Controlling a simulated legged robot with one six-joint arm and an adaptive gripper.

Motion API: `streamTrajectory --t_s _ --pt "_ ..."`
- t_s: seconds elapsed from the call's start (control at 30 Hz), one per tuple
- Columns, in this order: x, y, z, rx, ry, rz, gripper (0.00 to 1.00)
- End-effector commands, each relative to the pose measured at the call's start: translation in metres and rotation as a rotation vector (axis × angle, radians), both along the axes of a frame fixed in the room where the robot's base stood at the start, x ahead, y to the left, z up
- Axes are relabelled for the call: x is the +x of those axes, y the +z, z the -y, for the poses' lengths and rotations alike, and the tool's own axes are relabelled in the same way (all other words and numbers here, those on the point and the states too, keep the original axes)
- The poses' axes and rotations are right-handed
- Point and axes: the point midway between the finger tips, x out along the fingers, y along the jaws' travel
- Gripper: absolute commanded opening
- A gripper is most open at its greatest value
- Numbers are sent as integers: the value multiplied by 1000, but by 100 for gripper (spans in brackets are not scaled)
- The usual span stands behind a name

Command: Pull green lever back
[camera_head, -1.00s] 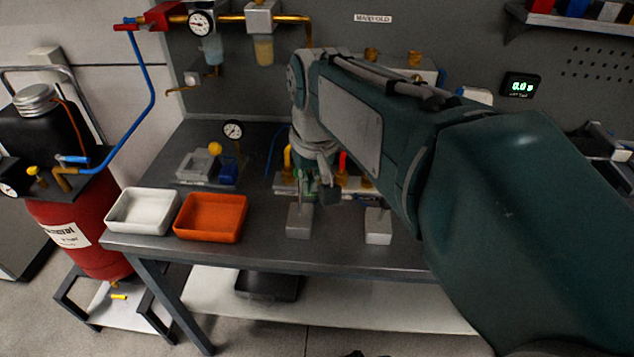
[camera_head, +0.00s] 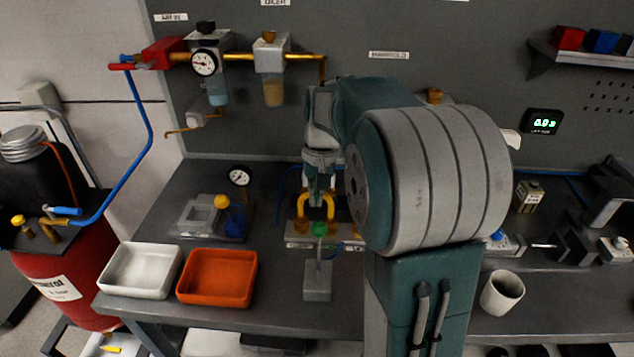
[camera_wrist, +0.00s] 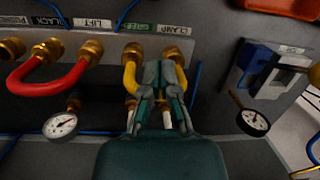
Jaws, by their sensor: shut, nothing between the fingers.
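The green lever (camera_head: 319,230) has a round green knob on a thin stem. It stands on a pale block (camera_head: 317,289) near the bench's front edge. In the head view, my gripper (camera_head: 318,197) is above and behind the knob in the picture, apart from it as far as I can tell. In the wrist view, my gripper (camera_wrist: 163,72) is shut and empty, in front of a yellow hose (camera_wrist: 131,73) on brass ports under a "GREEN" label (camera_wrist: 143,27). The lever does not show in the wrist view.
A white tray (camera_head: 112,289) and an orange tray (camera_head: 190,299) lie left of the lever. A red hose (camera_wrist: 47,87) and a gauge (camera_wrist: 60,125) show in the wrist view. A mug (camera_head: 502,293) stands at right. My arm hides the bench right of the lever.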

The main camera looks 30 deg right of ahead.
Motion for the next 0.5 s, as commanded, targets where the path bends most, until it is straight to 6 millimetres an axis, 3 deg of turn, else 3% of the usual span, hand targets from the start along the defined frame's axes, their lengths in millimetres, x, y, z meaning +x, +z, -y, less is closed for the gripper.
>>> streamTrajectory --t_s 0.2,0.5 --pt "-6 -40 -7 1 2 -4 0" --pt "-34 -19 -18 0 1 1 0"
